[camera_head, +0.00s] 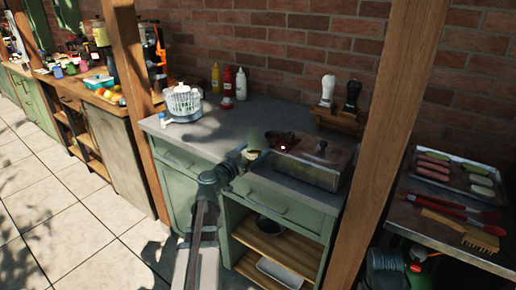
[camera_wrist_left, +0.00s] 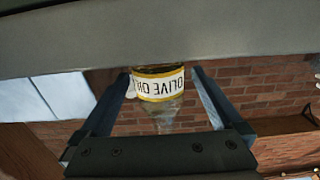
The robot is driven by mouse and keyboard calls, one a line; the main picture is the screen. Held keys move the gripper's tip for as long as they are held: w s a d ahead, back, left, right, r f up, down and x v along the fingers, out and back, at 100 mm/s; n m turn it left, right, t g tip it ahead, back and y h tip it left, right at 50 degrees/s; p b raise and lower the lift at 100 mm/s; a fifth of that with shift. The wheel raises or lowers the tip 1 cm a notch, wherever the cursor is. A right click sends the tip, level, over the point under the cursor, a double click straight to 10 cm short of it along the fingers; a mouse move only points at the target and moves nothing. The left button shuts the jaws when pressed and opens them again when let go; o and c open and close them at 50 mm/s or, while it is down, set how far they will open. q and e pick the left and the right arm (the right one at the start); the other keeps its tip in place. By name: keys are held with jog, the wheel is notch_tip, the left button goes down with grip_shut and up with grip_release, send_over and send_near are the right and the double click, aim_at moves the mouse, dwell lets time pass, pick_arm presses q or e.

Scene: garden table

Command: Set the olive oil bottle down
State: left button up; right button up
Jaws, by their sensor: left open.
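The olive oil bottle (camera_wrist_left: 160,86) has a white and yellow label and clear glass toward its neck. In the left wrist view it appears upside down, with its base end at the grey counter (camera_wrist_left: 130,35). My left gripper (camera_wrist_left: 163,78) is open, with one finger on each side of the bottle and a visible gap to each. In the head view my left gripper (camera_head: 246,156) is at the front edge of the grey counter (camera_head: 215,130); the bottle is small and hard to make out there. My right gripper is not in view.
A lidded metal box (camera_head: 312,163) stands right of the gripper. A glass jar-like appliance (camera_head: 182,102), sauce bottles (camera_head: 228,82) and a wooden holder with two shakers (camera_head: 338,120) stand toward the back. Bare counter lies left of the gripper. A wooden post (camera_head: 385,130) rises at right.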

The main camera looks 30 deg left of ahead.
pick_arm(q)
jog(key=s, duration=0.8)
jog(key=shift+s+a, duration=0.3)
jog(key=shift+s, duration=0.05)
